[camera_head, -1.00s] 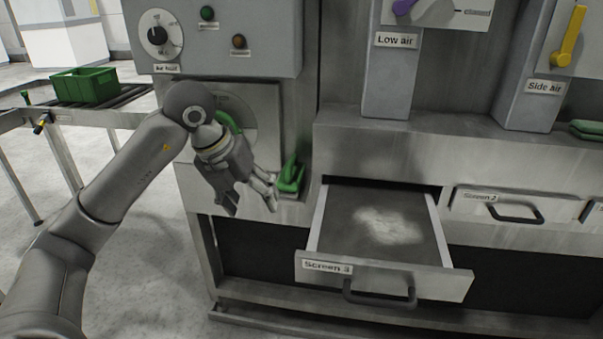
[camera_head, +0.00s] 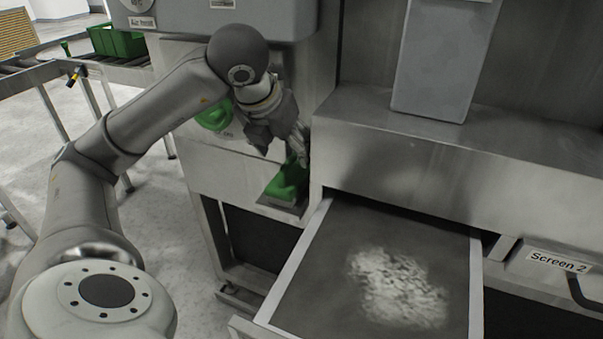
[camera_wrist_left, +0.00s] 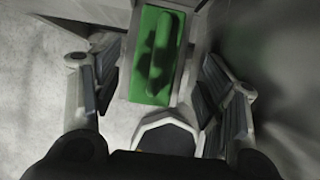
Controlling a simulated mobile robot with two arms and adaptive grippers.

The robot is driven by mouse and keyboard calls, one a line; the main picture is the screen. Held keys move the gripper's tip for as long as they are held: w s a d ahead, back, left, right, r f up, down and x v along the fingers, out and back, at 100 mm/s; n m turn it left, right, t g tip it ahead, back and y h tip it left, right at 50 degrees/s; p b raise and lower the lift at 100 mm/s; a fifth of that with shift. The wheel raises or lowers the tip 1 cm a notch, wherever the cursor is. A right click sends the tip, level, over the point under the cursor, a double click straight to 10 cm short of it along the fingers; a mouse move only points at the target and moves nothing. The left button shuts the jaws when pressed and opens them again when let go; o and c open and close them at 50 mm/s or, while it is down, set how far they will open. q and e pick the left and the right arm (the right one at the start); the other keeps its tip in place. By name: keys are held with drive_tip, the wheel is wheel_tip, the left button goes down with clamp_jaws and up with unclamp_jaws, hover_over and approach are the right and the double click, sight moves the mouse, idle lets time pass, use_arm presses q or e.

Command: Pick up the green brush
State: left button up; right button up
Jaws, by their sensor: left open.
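The green brush (camera_head: 287,184) rests on a small metal ledge (camera_head: 282,209) left of the open drawer. In the left wrist view the green brush (camera_wrist_left: 157,57) shows from above, with a raised handle along its flat base. My left gripper (camera_head: 283,152) is open and close to the brush, partly covering its upper end in the head view. In the left wrist view the open fingers of my left gripper (camera_wrist_left: 153,85) stand on either side of the brush's near end, with nothing seen held between them. My right gripper is not in view.
The drawer (camera_head: 335,245) is pulled out, with pale lint (camera_head: 398,287) on its screen. A steel ledge and wall stand right of the brush. A green crate (camera_head: 118,42) sits on a roller conveyor at the far left. A closed drawer labelled Screen 2 (camera_head: 560,262) is at right.

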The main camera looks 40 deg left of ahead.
sight(296, 168)
use_arm(q)
drive_tip(key=x, duration=0.3)
drive_tip(key=shift+a+f, duration=0.2)
drive_tip(key=shift+f, duration=0.25)
drive_tip(key=shift+x, duration=3)
drive_tip(key=shift+w+d+r, duration=0.1)
drive_tip(key=shift+r, duration=0.05)
drive_tip(key=c, duration=0.9)
